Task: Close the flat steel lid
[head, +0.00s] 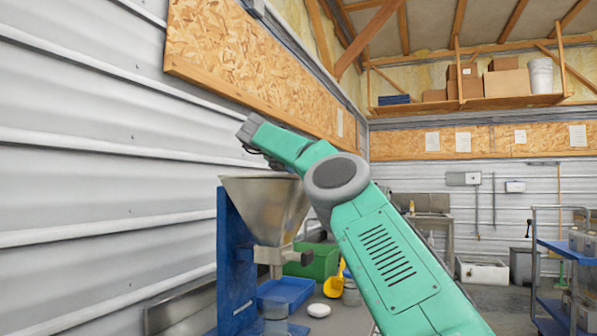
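A steel funnel-shaped hopper (264,205) stands on a blue frame (233,262) left of centre, close to the corrugated wall. Its top rim lies just below my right forearm. I cannot make out the flat steel lid; the forearm covers part of the space above the rim. My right arm comes in from the lower right and reaches over the hopper. Its grey far end, at my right gripper (246,130), is above the hopper's left side near the wall. The fingers are not clear enough to tell their state. My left gripper is not in view.
Below the hopper are a blue tray (287,291), a white round object (319,310) and a yellow scoop (335,283). A green bin (320,261) is behind them. A blue trolley (566,250) stands at the right. The corrugated wall (90,190) bounds the left side.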

